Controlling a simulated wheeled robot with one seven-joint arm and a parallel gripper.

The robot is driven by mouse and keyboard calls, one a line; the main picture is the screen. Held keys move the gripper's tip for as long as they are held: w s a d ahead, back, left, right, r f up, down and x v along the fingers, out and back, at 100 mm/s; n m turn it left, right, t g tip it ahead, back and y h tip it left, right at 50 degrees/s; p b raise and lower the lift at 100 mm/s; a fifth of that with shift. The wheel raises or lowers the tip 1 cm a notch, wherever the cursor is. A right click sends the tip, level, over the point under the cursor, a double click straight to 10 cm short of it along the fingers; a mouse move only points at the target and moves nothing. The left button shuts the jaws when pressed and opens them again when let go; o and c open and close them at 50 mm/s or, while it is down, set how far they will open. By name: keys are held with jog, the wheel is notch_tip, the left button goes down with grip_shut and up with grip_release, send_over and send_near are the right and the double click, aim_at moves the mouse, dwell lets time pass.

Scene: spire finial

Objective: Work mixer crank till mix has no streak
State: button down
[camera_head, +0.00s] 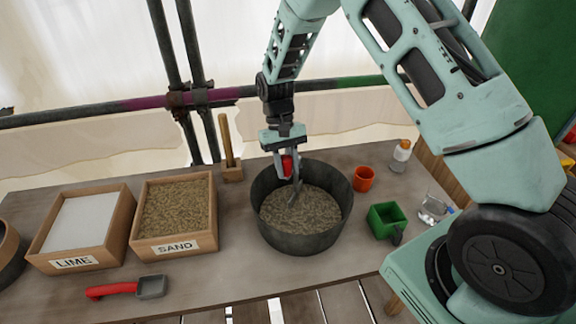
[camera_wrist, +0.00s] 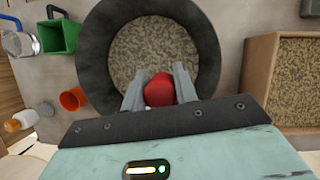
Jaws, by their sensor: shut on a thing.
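The mixer is a dark round tub (camera_head: 345,207) on the bench, with a speckled grey-brown mix (camera_head: 315,213) inside. The mix looks evenly speckled in both views; no clear streak shows, though the gripper and crank cover part of it. A crank with a red knob (camera_head: 287,165) and a grey stem (camera_head: 295,190) stands at the tub's back left, the stem reaching into the mix. My gripper (camera_head: 288,168) is shut on the red knob, above the mix. In the wrist view the red knob (camera_wrist: 159,90) sits between the two fingers of my gripper (camera_wrist: 160,88).
Left are the SAND box (camera_head: 175,248), the LIME box (camera_head: 75,265) and a red-handled scoop (camera_head: 125,288). Right are an orange cup (camera_head: 363,179), a green container (camera_head: 386,221), a clear jug (camera_head: 433,209) and a bottle (camera_head: 401,155). A wooden handle (camera_head: 227,142) stands behind.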

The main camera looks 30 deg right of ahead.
jog(key=shift+w, duration=0.1)
jog(key=c, duration=1.1)
grip_release()
jog(key=shift+r, duration=0.1)
jog(key=b+v, duration=0.3)
jog(key=v, duration=1.4)
jog(key=shift+r, duration=0.2)
jog(key=shift+d, duration=0.1)
